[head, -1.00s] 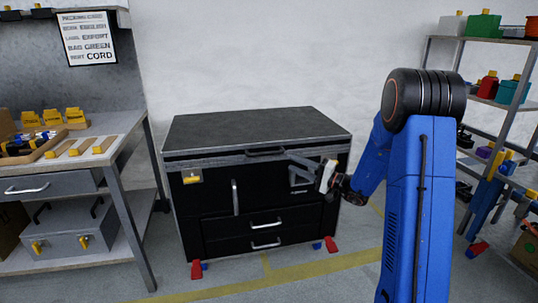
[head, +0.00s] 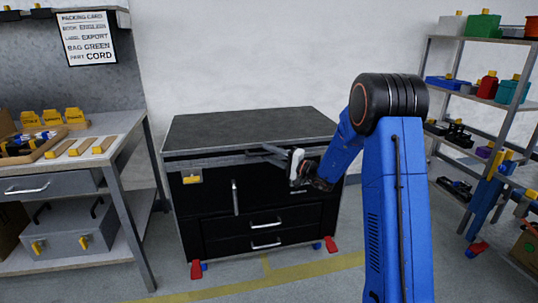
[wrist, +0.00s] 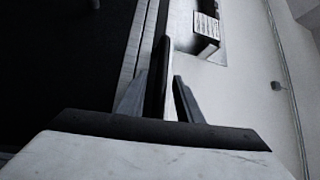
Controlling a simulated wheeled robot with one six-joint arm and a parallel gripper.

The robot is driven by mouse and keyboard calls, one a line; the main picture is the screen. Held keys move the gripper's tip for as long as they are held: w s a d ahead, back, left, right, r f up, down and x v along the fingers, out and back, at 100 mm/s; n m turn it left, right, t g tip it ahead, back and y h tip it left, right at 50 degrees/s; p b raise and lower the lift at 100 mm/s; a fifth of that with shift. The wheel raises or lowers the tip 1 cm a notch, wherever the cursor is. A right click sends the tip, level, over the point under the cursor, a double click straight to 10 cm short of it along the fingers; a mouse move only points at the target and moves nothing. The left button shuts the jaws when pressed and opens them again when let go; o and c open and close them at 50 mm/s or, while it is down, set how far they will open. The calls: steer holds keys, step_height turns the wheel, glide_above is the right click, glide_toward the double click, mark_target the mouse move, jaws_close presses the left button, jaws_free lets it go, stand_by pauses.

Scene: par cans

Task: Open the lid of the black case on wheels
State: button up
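The black case on wheels (head: 212,215) stands against the wall in the head view, its grey-topped lid (head: 250,127) down and closed. My gripper (head: 258,154) is at the lid's front edge, by the dark lid handle, which it largely hides in the head view. In the wrist view, my gripper (wrist: 161,78) has its two fingers apart, one on each side of a dark bar (wrist: 166,60) that looks like the lid handle. Gaps show beside the bar, so the fingers do not look closed on it. A yellow latch (head: 192,177) is on the case's front left.
A workbench (head: 120,125) with trays and a grey toolbox (head: 75,230) below stands at left. A shelf rack (head: 490,100) with bins is at right. Red wheel brakes (head: 331,245) stick out at the case's foot. The floor (head: 290,285) in front is clear.

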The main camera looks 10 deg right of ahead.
jaws_close()
steer(key=shift+r, duration=0.1)
